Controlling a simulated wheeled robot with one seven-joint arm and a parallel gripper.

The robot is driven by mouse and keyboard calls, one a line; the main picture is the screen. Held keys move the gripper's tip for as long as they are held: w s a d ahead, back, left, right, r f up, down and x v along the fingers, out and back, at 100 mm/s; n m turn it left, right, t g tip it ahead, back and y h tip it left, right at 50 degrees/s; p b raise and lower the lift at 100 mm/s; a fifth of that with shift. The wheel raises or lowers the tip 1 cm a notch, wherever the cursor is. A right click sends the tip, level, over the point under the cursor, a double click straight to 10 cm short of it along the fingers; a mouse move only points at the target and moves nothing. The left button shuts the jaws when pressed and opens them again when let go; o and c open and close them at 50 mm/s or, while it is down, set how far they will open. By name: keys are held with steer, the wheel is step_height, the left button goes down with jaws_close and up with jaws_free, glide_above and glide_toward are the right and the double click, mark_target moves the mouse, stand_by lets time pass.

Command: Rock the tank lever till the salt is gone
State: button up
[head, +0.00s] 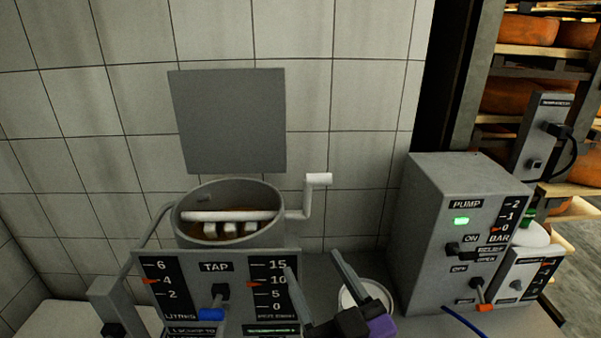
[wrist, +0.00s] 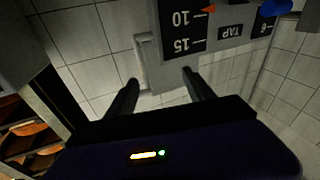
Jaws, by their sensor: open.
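The round grey tank (head: 280,207) stands open in the head view, a flat grey panel upright behind it. Inside, a white bar (head: 228,216) spans brownish contents, with several pale blocks (head: 212,228) below it; I cannot tell whether these are salt or paddle parts. The white cranked lever (head: 308,199) comes out of the tank's right side, its grip pointing up and right. My gripper (head: 313,262) is open and empty, below the lever and in front of the tank's right side. In the wrist view, my open fingers (wrist: 160,76) point toward the upside-down tank front.
The tank's front panel (head: 215,290) carries a blue-ended tap and two scales with red pointers. A grey pump box (head: 430,220) with a green light and switches stands to the right. A round white-rimmed vessel (head: 376,291) sits behind my gripper. Cheese shelves (head: 530,50) stand at the right.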

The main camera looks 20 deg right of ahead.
mark_target(316, 180)
steer(key=w+d+r+m+h, duration=0.1)
steer(key=w+r+h, duration=0.1)
steer(key=r, duration=0.1)
steer(key=w+d+r+m+g+h, duration=0.1)
steer(key=w+r+m, duration=0.1)
steer(key=r, duration=0.1)
steer(key=w+d+r+m+g+h, duration=0.1)
steer(key=w+r+h, duration=0.1)
steer(key=w+r, duration=0.1)
steer(key=shift+r+m+h, duration=0.3)
steer(key=shift+r, duration=0.1)
steer(key=p+x, duration=0.1)
steer(key=x, duration=0.7)
steer(key=shift+d+r+m+h+p, duration=0.25)
steer(key=shift+d+m+h+p, duration=0.05)
steer(key=shift+d+p, duration=0.1)
jaws_close()
